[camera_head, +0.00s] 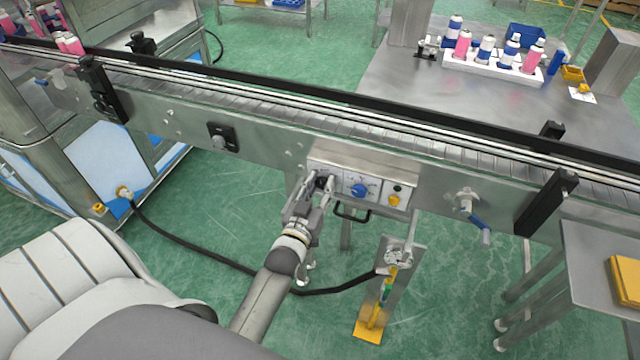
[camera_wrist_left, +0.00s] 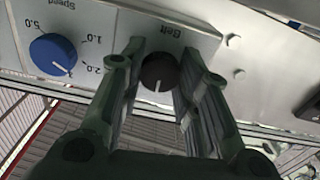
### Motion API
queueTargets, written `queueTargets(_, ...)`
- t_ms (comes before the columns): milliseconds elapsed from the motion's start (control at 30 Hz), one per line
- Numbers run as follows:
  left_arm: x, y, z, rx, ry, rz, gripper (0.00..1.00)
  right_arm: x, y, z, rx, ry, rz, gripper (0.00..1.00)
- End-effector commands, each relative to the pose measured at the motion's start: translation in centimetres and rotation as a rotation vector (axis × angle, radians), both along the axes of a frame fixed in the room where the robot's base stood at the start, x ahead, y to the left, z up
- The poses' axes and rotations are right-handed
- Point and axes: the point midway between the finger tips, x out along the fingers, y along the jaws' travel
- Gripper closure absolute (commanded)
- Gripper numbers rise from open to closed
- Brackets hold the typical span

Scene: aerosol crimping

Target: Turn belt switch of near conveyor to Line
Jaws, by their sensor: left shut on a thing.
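The near conveyor (camera_head: 270,137) runs across the head view. A control panel (camera_head: 342,180) sits on its near side. The belt switch is a black round knob (camera_wrist_left: 158,72) with a white pointer line, under the label "Belt" in the left wrist view. In the head view it is mostly hidden by my left gripper (camera_head: 318,183). My left gripper's fingers (camera_wrist_left: 160,85) stand on both sides of the knob and are shut on it. The switch's position words cannot be read. My right gripper is not in view.
A blue speed knob (camera_head: 359,191) sits right beside the belt switch, and also shows in the left wrist view (camera_wrist_left: 53,54). A black handle (camera_head: 350,214) juts out below the panel. A blue-handled valve (camera_head: 471,208) is at the right.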

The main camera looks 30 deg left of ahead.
Motion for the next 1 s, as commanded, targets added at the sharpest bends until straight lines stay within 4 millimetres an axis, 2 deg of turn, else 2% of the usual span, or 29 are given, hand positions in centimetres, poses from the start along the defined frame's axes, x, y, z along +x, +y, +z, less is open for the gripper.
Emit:
queueTargets(300, -0.06, -0.05, -0.25, 0.069, 0.023, 0.000, 0.94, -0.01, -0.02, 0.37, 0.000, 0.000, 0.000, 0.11)
queueTargets(700, -0.07, -0.05, -0.31, 0.072, 0.023, 0.000, 0.94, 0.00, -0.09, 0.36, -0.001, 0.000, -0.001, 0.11)
queueTargets(733, -0.08, -0.05, -0.31, 0.071, 0.024, 0.000, 0.66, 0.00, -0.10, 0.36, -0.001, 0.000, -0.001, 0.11)
queueTargets(867, -0.06, -0.03, -0.25, 0.072, 0.022, 0.000, 0.49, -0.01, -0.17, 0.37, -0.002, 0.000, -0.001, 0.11)
queueTargets(1000, -0.05, -0.01, -0.16, 0.072, 0.020, 0.000, 0.47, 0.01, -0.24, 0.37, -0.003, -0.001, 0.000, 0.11)
